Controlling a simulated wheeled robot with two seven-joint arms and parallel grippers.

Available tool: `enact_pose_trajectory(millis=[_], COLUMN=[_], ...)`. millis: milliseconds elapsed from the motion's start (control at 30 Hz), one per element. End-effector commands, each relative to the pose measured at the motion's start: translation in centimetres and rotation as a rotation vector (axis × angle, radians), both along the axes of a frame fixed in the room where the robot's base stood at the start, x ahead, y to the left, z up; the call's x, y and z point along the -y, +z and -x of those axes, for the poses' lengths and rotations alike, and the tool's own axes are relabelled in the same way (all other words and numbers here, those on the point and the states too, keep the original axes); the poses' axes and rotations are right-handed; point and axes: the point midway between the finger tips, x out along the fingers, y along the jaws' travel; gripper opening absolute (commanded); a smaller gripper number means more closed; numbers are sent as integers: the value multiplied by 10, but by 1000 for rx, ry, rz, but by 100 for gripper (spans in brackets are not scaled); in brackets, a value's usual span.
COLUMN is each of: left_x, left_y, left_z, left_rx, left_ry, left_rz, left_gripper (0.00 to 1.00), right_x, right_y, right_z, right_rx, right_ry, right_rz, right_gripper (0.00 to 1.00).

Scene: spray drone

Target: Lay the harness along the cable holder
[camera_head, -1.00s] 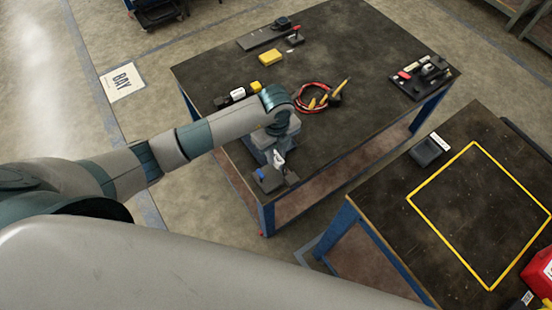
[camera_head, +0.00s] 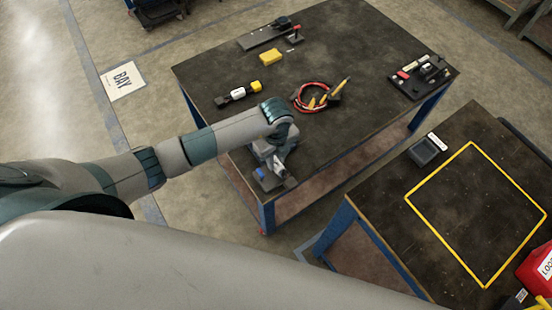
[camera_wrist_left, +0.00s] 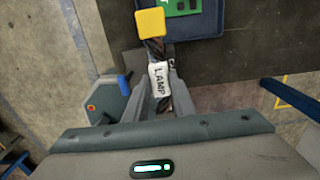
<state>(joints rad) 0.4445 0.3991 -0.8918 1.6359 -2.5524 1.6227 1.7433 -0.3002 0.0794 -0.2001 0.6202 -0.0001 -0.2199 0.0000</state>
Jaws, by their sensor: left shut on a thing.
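My left gripper (camera_wrist_left: 160,95) is shut on a dark harness section with a white label (camera_wrist_left: 160,78) reading LAMP. A yellow end block (camera_wrist_left: 150,23) of the harness sticks out beyond the fingers in the left wrist view. In the head view my left gripper (camera_head: 277,168) is over the near left corner of the table, and the arm hides most of what it holds. A grey unit with a blue lever (camera_wrist_left: 105,100) is just left of the fingers in the wrist view. I cannot tell which item is the cable holder. My right gripper is not in view.
A blue tray (camera_wrist_left: 210,25) with a green board lies past the harness. A black, white and yellow piece (camera_head: 238,95), a yellow block (camera_head: 270,57), a red cable loop (camera_head: 303,101) and a tool tray (camera_head: 405,88) lie on the table.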

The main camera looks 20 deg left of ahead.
Motion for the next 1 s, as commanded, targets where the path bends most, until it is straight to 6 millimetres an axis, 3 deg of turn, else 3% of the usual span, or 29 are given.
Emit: enact_pose_trajectory(millis=[567,600,667,1000], left_x=[0,0,0,0], left_y=[-11,-11,-11,-10], left_z=[0,0,0,0], left_rx=[0,0,0,0], left_ry=[0,0,0,0], left_rz=[0,0,0,0], left_gripper=[0,30,42,42], right_x=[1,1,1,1], right_y=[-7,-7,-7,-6], right_z=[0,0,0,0], right_rx=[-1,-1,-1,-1], right_ry=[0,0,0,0], right_rz=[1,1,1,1], right_gripper=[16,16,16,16])
